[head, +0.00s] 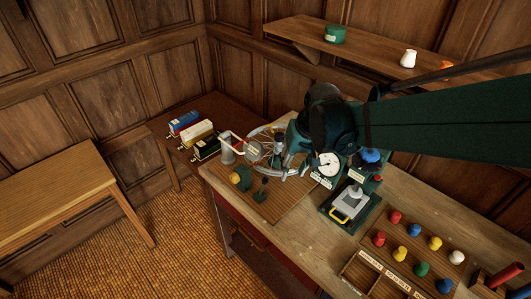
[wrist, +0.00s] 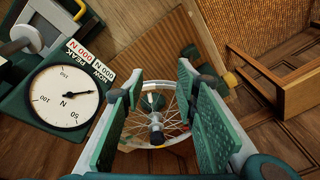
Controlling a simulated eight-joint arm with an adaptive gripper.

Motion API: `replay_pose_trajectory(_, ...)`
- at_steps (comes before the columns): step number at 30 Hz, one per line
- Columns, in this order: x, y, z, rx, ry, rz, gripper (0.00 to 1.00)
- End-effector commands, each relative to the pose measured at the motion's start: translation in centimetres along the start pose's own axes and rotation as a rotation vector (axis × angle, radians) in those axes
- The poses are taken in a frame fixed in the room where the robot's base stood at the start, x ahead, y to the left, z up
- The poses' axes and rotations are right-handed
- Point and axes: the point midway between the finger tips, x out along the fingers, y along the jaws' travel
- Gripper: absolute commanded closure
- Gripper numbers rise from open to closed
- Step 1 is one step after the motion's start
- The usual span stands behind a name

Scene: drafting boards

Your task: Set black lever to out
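The black lever (head: 263,186) stands on a small dark green base on the ridged wooden board, left of the middle of the bench. In the wrist view a dark, small shape that looks like this lever (wrist: 190,52) shows on the board beyond my fingers. Its exact position and any markings are too small to read. My gripper (head: 288,160) is above the bench, to the right of and beyond the lever, apart from it. In the wrist view my gripper (wrist: 172,88) has its fingers wide apart, with nothing held between them.
A spoked wheel (wrist: 165,112) shows between and beyond my fingers. A yellow knob (head: 236,178) is left of the lever. A dial gauge (head: 326,164) and a press-like device (head: 350,205) stand to the right. Coloured pegs (head: 414,229) lie farther right. The board's front part is clear.

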Motion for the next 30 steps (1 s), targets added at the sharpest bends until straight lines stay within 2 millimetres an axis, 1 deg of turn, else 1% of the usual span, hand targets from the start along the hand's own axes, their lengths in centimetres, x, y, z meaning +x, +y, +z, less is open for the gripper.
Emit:
replay_pose_trajectory(1, 0.0, -0.4, -0.6, -0.004, -0.01, -0.003, 0.7)
replay_pose_trajectory(9, 1.6, -2.5, -2.6, -0.021, -0.076, -0.023, 0.7)
replay_pose_trajectory(18, 3.8, -4.8, -4.4, -0.041, -0.149, -0.04, 0.7)
replay_pose_trajectory(24, 5.2, -6.0, -5.0, -0.052, -0.188, -0.05, 0.7)
replay_pose_trajectory(30, 6.0, -6.5, -5.2, -0.056, -0.205, -0.054, 0.7)
